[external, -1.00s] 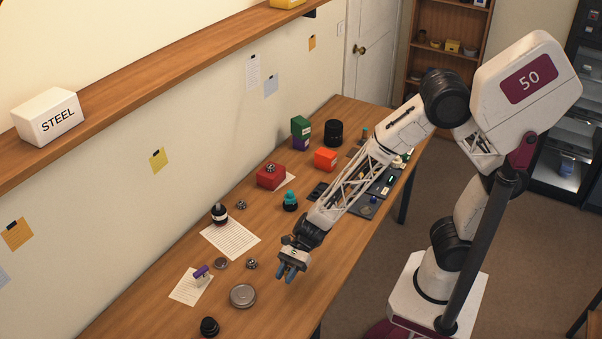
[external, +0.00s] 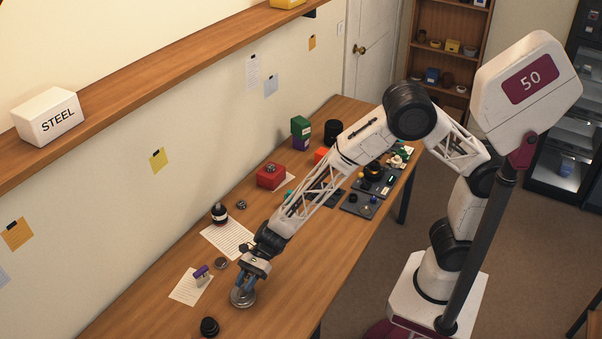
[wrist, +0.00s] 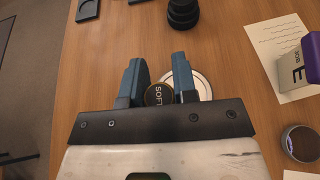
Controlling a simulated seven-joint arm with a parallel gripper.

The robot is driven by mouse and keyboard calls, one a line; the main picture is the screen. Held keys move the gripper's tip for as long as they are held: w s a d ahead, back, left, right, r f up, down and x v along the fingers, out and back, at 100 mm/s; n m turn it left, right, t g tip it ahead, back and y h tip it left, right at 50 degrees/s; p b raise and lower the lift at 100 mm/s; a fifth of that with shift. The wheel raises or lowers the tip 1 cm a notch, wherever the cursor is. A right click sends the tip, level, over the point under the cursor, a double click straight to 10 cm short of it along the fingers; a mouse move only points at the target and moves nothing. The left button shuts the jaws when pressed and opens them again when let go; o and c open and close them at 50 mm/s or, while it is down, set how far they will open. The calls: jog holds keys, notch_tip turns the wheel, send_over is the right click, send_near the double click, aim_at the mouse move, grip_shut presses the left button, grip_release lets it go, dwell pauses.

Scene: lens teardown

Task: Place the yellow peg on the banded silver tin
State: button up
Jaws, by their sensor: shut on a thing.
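My gripper (external: 244,287) is low over the banded silver tin (external: 246,303), near the front of the bench. In the wrist view my gripper (wrist: 158,82) has its two blue fingers on either side of a round piece (wrist: 158,95). This has a dark top lettered "SOFT" and a thin yellowish rim. I take it for the yellow peg, though its sides are hidden. The silver tin (wrist: 203,82) shows as a pale disc beneath and right of it, partly behind the right finger. I cannot tell whether the peg touches the tin.
A black lens part (external: 209,327) stands left of the tin. A purple-topped block (external: 201,272) on paper and a grey ring (external: 221,263) lie behind it. The dark trays (external: 358,205) are farther right. Bare wood lies right of the tin.

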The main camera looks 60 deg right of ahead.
aim_at(240, 297)
jog(key=shift+w+a+f, duration=0.1)
jog(key=shift+w+a, duration=0.5)
jog(key=shift+w, duration=0.05)
jog(key=shift+w+a, duration=0.3)
jog(key=shift+w, duration=0.05)
jog(key=shift+f, duration=1.8)
jog(key=shift+f, duration=0.15)
jog(key=o, duration=0.9)
